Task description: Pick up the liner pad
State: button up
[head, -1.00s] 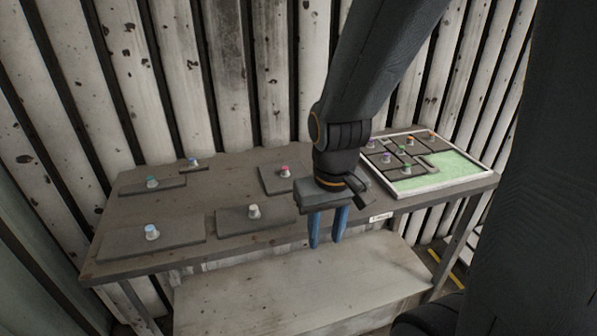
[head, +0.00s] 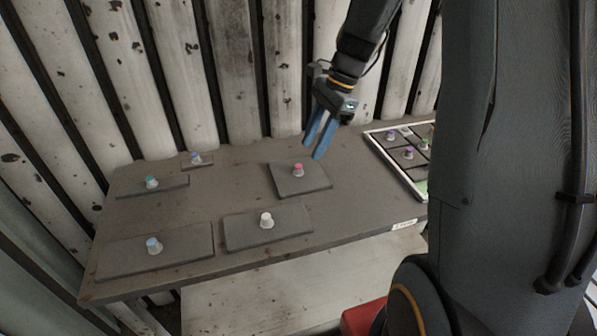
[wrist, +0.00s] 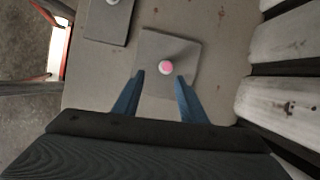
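Several flat grey pads with coloured knobs lie on the table; I cannot tell from the frames which one is the liner pad. The pad with the pink knob (head: 310,183) is closest to my gripper (head: 318,150). My gripper is open and empty, above and a little behind this pad. In the wrist view, the pink-knobbed pad (wrist: 180,50) lies ahead of the two blue fingers (wrist: 155,97), with its near part between them. Other pads are the white-knobbed one (head: 285,228), the light-blue one (head: 185,252), the teal one (head: 128,191) and a small blue-knobbed one (head: 206,163).
A white-rimmed tray (head: 398,170) with several knobbed pieces stands at the table's right, partly hidden by my arm. The wooden table (head: 240,185) has bare room between the pads. A slatted wall (head: 230,70) stands close behind it.

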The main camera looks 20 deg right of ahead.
aim_at(299, 165)
jog(key=shift+m, duration=0.5)
jog(key=shift+w+p+x, duration=0.2)
jog(key=shift+p+x, duration=0.2)
jog(key=shift+x, duration=0.8)
jog(key=shift+w+p+x, duration=0.25)
jog(key=shift+p+x, duration=0.2)
jog(key=shift+x, duration=0.8)
jog(key=shift+w+p+x, duration=0.2)
jog(key=shift+p+x, duration=0.2)
jog(key=shift+x, duration=0.8)
jog(key=shift+a, duration=0.2)
jog(key=shift+c, duration=0.4)
jog(key=shift+r, duration=0.1)
grip_shut()
